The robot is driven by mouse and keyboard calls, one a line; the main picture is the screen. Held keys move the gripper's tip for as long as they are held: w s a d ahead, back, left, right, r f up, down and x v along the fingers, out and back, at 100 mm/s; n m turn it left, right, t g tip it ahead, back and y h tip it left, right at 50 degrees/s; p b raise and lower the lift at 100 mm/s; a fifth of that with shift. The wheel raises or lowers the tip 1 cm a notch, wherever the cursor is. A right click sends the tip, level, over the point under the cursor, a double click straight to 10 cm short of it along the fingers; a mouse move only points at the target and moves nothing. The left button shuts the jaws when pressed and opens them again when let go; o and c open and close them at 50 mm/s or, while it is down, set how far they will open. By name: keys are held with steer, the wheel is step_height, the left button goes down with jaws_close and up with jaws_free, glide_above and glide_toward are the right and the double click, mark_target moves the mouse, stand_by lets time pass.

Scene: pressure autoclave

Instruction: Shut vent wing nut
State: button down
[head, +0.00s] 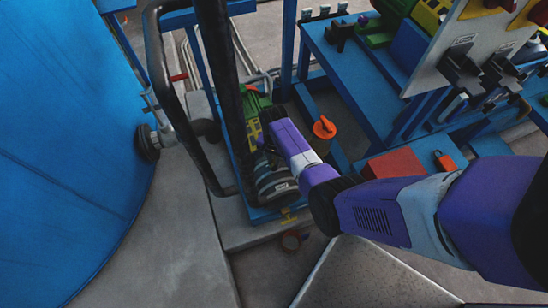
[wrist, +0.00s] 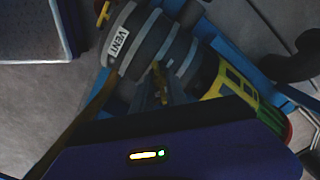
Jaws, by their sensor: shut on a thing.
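The vent fitting is a dark grey ribbed cylinder (head: 273,180). It also shows in the wrist view (wrist: 150,42) with a white VENT label (wrist: 118,41) on its end. My gripper (wrist: 157,82) reaches against its side, its narrow grey fingers closed together. A small yellowish piece (wrist: 157,69) shows at the fingertips and looks like the vent wing nut, mostly hidden by the fingers. In the head view my purple wrist covers the contact, so the fingertips cannot be seen there. The nut's angle cannot be told.
A large blue vessel (head: 70,150) fills the left. A thick black pipe (head: 222,80) stands close beside the fitting. A blue bench (head: 350,85) with valves is at the upper right. Grey floor (head: 180,255) is open below left.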

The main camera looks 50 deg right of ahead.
mark_target(274, 161)
steer(key=m+p, duration=0.1)
steer(key=m, duration=0.3)
steer(key=shift+m, duration=0.3)
steer(key=m, duration=0.4)
steer(key=shift+m, duration=0.3)
steer(key=c, duration=1.3)
jaws_free()
steer(key=shift+r+p, duration=1.45)
steer(key=shift+r, duration=2.45)
